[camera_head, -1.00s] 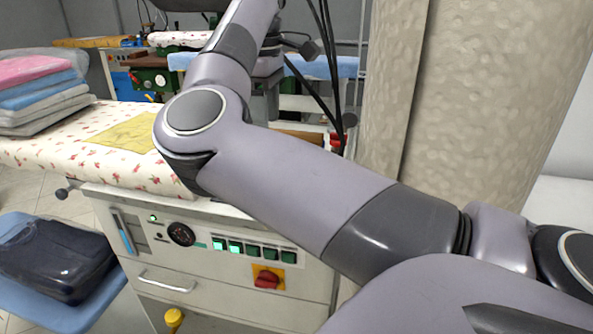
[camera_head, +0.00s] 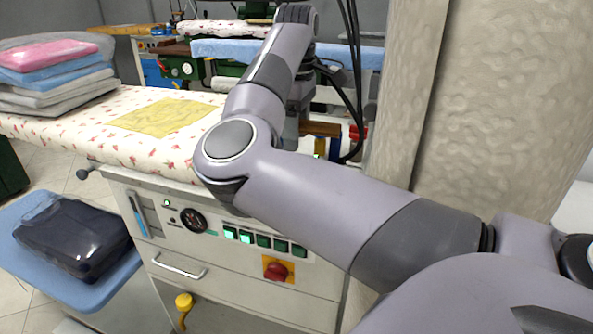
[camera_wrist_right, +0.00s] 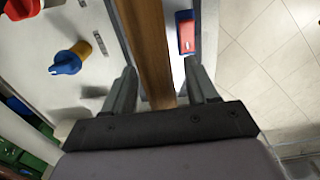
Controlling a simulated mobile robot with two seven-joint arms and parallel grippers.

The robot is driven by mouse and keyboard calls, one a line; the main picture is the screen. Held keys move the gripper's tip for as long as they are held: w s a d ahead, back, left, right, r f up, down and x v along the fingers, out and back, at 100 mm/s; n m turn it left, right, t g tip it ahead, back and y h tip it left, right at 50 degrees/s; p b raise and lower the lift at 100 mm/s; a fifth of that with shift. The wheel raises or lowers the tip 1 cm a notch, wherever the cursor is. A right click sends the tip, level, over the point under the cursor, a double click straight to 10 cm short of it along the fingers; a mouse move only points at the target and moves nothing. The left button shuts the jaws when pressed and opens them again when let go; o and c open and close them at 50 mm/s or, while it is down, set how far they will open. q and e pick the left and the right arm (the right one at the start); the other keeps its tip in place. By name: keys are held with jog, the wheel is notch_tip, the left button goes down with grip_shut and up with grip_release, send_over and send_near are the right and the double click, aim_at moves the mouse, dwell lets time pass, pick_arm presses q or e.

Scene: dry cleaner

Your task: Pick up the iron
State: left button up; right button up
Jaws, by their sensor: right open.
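A brown wooden bar, which looks like the iron's handle, shows at the right end of the ironing table (camera_head: 140,97) in the head view (camera_head: 320,129). The iron's body is mostly hidden behind my right arm there. In the right wrist view my right gripper (camera_wrist_right: 159,66) is open, with one finger on each side of the brown handle (camera_wrist_right: 150,45). The fingers look apart from the handle. My left gripper is not in view.
A yellow cloth (camera_head: 165,114) lies on the floral table, with folded clothes (camera_head: 55,75) at left. A dark bagged garment (camera_head: 70,238) rests on a blue board (camera_head: 95,290). A beige column (camera_head: 480,100) stands close right of my arm.

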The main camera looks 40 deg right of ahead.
jog(key=shift+f, duration=0.15)
grip_shut()
dwell(1.3)
jog(key=shift+r, duration=0.25)
